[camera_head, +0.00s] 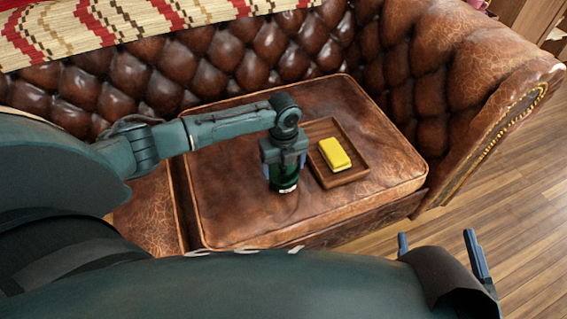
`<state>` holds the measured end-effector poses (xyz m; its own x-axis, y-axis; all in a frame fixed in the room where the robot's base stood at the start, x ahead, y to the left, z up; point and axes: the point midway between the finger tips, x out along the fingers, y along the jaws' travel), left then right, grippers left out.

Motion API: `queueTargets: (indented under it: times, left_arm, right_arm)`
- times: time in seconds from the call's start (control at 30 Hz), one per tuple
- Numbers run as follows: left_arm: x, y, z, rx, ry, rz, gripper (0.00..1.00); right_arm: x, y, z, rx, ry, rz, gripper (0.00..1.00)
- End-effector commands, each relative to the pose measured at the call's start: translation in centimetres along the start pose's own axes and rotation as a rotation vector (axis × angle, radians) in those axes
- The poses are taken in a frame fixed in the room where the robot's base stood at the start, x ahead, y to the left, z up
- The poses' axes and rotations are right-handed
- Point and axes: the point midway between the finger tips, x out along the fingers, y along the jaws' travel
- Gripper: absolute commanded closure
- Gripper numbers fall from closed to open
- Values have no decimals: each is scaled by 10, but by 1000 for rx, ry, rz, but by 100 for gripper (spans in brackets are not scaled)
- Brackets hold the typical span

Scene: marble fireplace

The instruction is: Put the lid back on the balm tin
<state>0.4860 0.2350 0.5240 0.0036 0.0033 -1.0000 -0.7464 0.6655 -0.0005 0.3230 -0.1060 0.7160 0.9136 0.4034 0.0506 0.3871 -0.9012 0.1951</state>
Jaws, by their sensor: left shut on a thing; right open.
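My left gripper (285,162) points down over the leather seat cushion, shut on a dark green, rounded thing (284,175) with a small pale mark near its bottom. Its lower end is close to the cushion; I cannot tell whether it touches. I cannot tell whether it is the balm tin, its lid or something else, as the fingers hide much of it. No separate tin or lid can be made out. My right gripper (437,238) is open and empty at the lower right, apart from the sofa and above the wooden floor.
A brown wooden tray (353,176) lies on the seat cushion (228,207), just right of my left gripper. A yellow block (335,154) rests in it. The tufted backrest (230,50) and rolled armrest (490,80) bound the seat. The cushion's front left is clear.

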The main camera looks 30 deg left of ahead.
Motion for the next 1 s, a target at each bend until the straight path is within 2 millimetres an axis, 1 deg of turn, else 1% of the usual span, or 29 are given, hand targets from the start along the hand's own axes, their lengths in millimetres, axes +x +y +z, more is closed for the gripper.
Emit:
queueTargets:
  times: [0.37, 0.4, 0.6, 0.63, 0.67, 1.0]
  left_arm:
    - [0, 0, 0, 1, 0, 0, 47]
    - [0, 0, 0, 1, 0, 0, 19]
    - [0, 0, 0, 1, 0, 0, 3]
    - [0, 0, 0, 1, 0, 0, 0]
    - [0, 0, 0, 1, 0, 0, 0]
    - [0, 0, 0, 0, 0, 0, 0]
  right_arm:
    - [0, 0, 0, 0, 0, 0, 20]
    - [0, 0, 0, 0, 0, 0, 20]
    - [0, 0, 0, 0, 0, 0, 20]
    - [0, 0, 0, 0, 0, 0, 20]
    - [0, 0, 0, 0, 0, 0, 20]
    - [0, 0, 0, 1, -3, 0, 20]
